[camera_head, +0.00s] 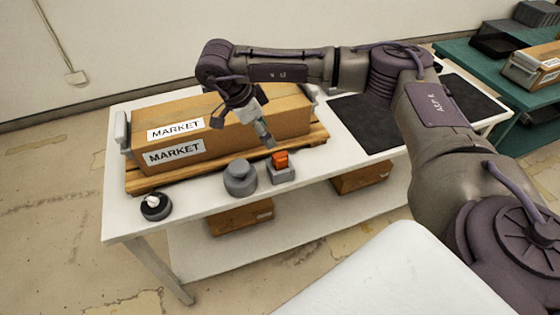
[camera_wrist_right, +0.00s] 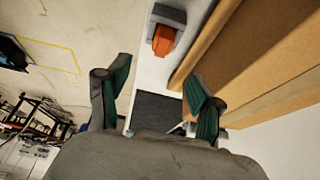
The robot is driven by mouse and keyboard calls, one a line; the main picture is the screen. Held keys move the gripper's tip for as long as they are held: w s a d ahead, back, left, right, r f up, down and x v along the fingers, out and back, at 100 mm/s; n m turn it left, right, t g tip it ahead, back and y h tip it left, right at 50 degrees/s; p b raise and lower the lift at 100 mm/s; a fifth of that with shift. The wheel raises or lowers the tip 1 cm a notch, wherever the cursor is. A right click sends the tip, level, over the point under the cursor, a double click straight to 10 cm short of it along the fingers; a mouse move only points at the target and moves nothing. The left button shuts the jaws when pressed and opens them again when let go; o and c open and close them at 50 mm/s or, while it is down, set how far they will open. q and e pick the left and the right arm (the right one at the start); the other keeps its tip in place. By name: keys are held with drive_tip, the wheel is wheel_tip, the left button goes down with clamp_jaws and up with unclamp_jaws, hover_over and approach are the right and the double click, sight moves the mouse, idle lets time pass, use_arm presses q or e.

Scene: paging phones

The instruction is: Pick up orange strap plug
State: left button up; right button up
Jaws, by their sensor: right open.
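The orange strap plug (camera_head: 281,158) sits in a small grey holder (camera_head: 281,174) near the front edge of the white table. In the right wrist view the orange plug (camera_wrist_right: 163,40) and its grey holder (camera_wrist_right: 167,14) lie beyond the fingertips, between them in the picture's width. My right gripper (camera_head: 266,137) is above and just behind the plug, apart from it. In the right wrist view my right gripper (camera_wrist_right: 155,92) has its two fingers spread with nothing between them. My left gripper is not in view.
A large MARKET box (camera_head: 220,132) on a wooden pallet (camera_head: 150,183) stands close behind the holder. A grey round weight-like object (camera_head: 240,178) is just left of it. A dark round object (camera_head: 155,207) sits at the table's left. A black mat (camera_head: 365,125) lies right.

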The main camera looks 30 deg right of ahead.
sight(280, 155)
drive_tip(key=p+x, duration=0.1)
drive_tip(key=x, duration=0.5)
drive_tip(key=shift+f, duration=0.15)
drive_tip(key=p+x, duration=0.1)
drive_tip(key=x, duration=0.3)
drive_tip(key=shift+w+d+f+p, duration=0.1)
drive_tip(key=shift+w+p, duration=0.05)
drive_tip(key=shift+p, duration=0.2)
drive_tip(key=shift+d+f, duration=0.2)
drive_tip(key=shift+f, duration=0.3)
clamp_jaws()
drive_tip(key=shift+r, duration=0.1)
